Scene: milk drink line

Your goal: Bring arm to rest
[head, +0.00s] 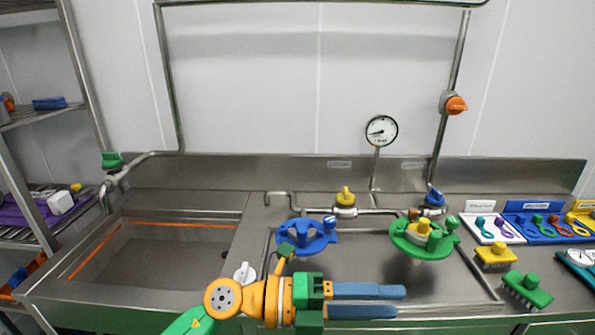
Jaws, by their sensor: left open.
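My left arm comes in from the bottom left, with green and orange links. My left gripper (398,301) points to the right across the front of the steel worktop. Its two blue-grey fingers lie side by side with a narrow gap, open, with nothing seen between them. A blue round fitting (302,240) sits just behind the gripper's wrist, and a green round fitting (421,247) sits behind and right of the fingertips. Both appear apart from the gripper, though the wrist overlaps the view near the blue one. My right arm and gripper are not in view.
A steel sink basin (150,260) is at the left, beside a shelf rack (45,115). Pipes with a yellow valve (345,197) and a blue valve (435,197) run behind. Yellow (496,256) and green (528,289) brushes stand right, near a blue tool tray (535,207).

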